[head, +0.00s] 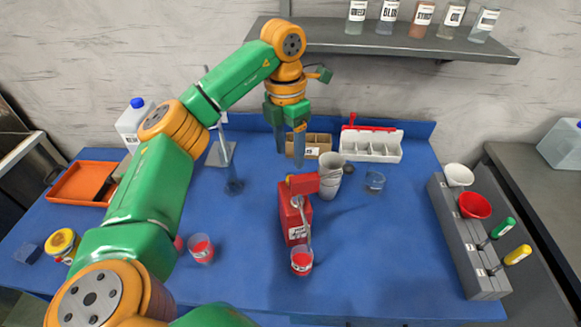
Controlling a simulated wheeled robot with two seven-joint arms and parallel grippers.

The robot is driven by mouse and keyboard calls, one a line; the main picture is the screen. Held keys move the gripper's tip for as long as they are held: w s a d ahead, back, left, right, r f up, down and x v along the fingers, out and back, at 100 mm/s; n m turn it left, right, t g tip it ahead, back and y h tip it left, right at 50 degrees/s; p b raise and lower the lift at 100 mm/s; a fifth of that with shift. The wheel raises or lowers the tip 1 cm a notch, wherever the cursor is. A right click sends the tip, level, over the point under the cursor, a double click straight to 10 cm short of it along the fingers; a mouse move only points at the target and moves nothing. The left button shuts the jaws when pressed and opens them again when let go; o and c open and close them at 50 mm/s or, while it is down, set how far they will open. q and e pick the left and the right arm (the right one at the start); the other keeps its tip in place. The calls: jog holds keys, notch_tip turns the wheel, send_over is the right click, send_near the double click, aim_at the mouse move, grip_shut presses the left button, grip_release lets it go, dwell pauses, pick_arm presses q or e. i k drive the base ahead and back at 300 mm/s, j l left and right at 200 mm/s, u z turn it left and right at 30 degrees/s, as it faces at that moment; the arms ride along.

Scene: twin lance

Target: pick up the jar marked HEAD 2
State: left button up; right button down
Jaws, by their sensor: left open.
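I cannot read HEAD 2 on any jar here. A clear jar with red contents (201,250) stands at the front left of the blue table. Another clear jar with red contents (301,263) stands at the spout of a red dispenser (294,215). A third red item beside the left jar is mostly hidden by my arm. My left gripper (291,152) hangs fingers down, open and empty, in front of the back wall, apart from these jars. My right gripper is not in view.
Stacked cups (330,185), a divided white caddy (371,143) and a cardboard box (318,141) stand at the back. A grey rack (457,235) lines the right edge. An orange tray (80,183) is at left. A shelf (400,42) holds several bottles. The front right table is clear.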

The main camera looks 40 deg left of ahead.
aim_at(301, 260)
jog(key=k+j, duration=0.2)
jog(key=k, duration=0.3)
jog(key=k+j, duration=0.2)
jog(key=k, duration=0.3)
jog(key=k+j, duration=0.15)
jog(key=k, duration=0.35)
